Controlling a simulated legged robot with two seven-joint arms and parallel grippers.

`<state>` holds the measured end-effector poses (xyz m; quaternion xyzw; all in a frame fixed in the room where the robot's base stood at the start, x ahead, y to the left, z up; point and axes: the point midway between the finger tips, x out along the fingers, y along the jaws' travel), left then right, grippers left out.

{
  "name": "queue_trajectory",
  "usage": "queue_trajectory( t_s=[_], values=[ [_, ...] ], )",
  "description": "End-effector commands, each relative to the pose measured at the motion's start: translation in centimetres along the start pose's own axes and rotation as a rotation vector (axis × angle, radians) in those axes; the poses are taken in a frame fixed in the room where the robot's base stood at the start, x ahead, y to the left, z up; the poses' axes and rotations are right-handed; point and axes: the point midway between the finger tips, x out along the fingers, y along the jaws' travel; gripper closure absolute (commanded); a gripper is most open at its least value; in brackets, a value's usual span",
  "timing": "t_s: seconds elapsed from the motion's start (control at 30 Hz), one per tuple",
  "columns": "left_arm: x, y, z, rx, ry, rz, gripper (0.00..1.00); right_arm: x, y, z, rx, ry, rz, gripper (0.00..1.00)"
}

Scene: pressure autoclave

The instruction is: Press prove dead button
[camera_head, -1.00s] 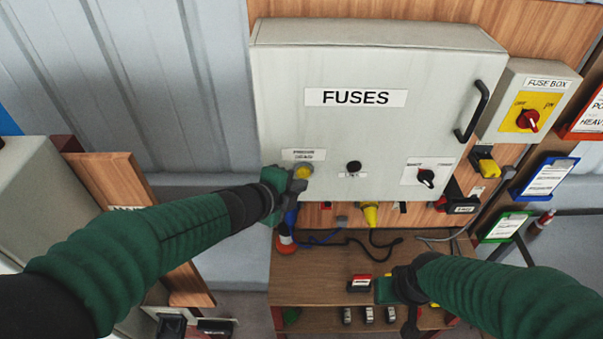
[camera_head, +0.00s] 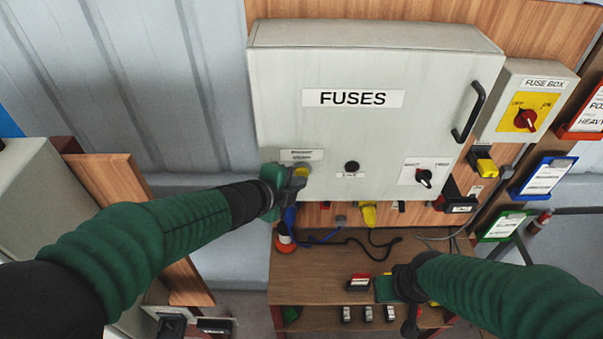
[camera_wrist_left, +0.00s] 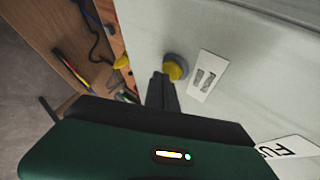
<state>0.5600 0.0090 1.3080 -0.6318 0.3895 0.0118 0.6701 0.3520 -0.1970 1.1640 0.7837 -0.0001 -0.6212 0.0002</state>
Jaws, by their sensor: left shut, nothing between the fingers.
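The yellow round button with a grey collar (camera_wrist_left: 175,68) is on the lower left of the grey fuse cabinet (camera_head: 340,140), under a small white label (camera_head: 302,155) that looks like the prove dead label. My left gripper (camera_head: 296,182) is shut and empty, its tip right at the button and partly covering it in the head view. In the left wrist view the shut fingers (camera_wrist_left: 160,88) lie just beside and below the yellow button; I cannot tell whether they touch it. My right gripper (camera_head: 392,286) is low over the wooden shelf; its finger opening is not clear.
A black knob (camera_head: 352,167) and a rotary switch (camera_head: 424,177) sit right of the button. The fuse box (camera_head: 525,105) with a red switch is further right. Cables and a yellow plug (camera_head: 369,214) hang under the cabinet, above the wooden shelf (camera_head: 310,265).

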Motion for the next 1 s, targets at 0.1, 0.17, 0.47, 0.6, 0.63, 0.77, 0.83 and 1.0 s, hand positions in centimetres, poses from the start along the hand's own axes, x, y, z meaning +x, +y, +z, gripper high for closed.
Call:
queue_trajectory(
  t_s=[0.1,0.17,0.47,0.6,0.63,0.77,0.83,1.0],
  values=[
    [0.11,-0.09,0.09,0.000,0.000,0.000,1.00,-0.09,0.01,-0.02,0.000,0.000,0.000,0.64],
    [0.17,-0.13,0.13,0.000,0.000,0.000,1.00,-0.12,0.01,-0.03,0.000,0.000,0.000,0.64],
    [0.40,-0.36,0.32,0.000,0.000,-0.001,1.00,-0.27,0.00,-0.06,0.000,0.000,0.000,0.64],
    [0.51,-0.45,0.44,0.000,-0.001,-0.001,1.00,-0.34,0.00,-0.08,0.000,0.000,0.000,0.64],
    [0.54,-0.47,0.47,0.000,-0.001,-0.001,1.00,-0.36,0.00,-0.09,0.000,0.000,0.000,0.64],
    [0.60,-0.47,0.51,-0.001,-0.001,0.000,1.00,-0.35,0.00,-0.08,0.000,0.000,0.000,0.64],
    [0.60,-0.47,0.52,-0.001,-0.001,-0.001,1.00,-0.35,0.00,-0.08,0.000,0.000,0.000,0.64],
    [0.56,-0.41,0.49,-0.001,-0.001,-0.001,1.00,-0.29,0.00,-0.07,0.000,0.000,0.000,0.64]
  ],
)
